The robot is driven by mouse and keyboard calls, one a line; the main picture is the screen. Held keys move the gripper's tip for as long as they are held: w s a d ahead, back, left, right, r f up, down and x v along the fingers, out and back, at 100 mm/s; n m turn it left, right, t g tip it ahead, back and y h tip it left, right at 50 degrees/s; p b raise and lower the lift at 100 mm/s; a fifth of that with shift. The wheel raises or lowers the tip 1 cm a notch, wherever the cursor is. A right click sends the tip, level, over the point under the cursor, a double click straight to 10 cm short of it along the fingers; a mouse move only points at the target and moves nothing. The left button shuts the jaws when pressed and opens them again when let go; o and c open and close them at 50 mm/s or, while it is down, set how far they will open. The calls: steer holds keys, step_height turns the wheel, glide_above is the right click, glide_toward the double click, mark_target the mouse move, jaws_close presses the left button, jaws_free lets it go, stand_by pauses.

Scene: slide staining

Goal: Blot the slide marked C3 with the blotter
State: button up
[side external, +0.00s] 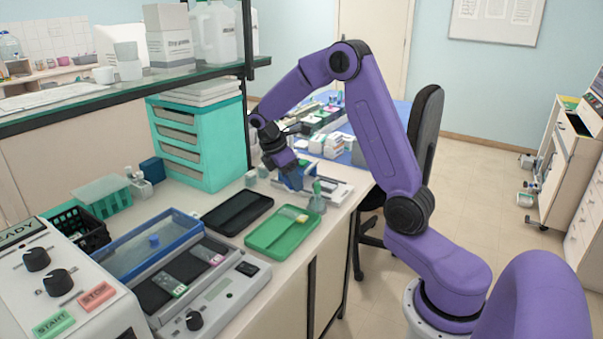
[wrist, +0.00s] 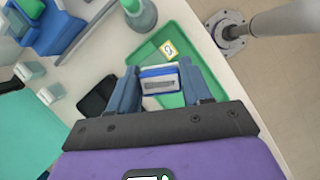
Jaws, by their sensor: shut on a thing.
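My gripper (wrist: 162,88) is shut on a blue and white block, which looks like the blotter (wrist: 160,78). It holds the block above the green tray (wrist: 185,35) in the wrist view. In the side view my gripper (side external: 293,180) is beyond the far end of the green tray (side external: 268,243), and the block cannot be made out clearly. A small slide with a yellow label (wrist: 168,50) lies in the green tray, apart from the block. Its mark is too small to read. Two other slides lie on the dark plate of the grey device, one nearer (side external: 173,287) and one farther (side external: 208,257).
A grey-green bottle (side external: 316,199) stands close beside my gripper. A black tray (side external: 237,212) lies left of the green tray. A blue-rimmed basin (side external: 150,243), a control box (side external: 60,285) and teal drawers (side external: 200,145) crowd the bench. A shelf (side external: 130,88) hangs above.

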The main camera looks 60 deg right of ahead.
steer(key=w+a+m+g+y, duration=0.2)
steer(key=w+a+m, duration=0.1)
steer(key=a+m, duration=0.4)
steer(key=r+m+t+y, duration=0.1)
steer(key=m+t+y, duration=0.45)
steer(key=m, duration=1.75)
glide_above(197, 255)
steer(key=d, duration=0.2)
steer(key=g+y, duration=0.1)
steer(key=shift+a+f, duration=0.2)
steer(key=shift+f, duration=2.75)
steer(key=shift+f, duration=0.6)
steer(key=shift+r, duration=0.1)
step_height(197, 255, up, 7)
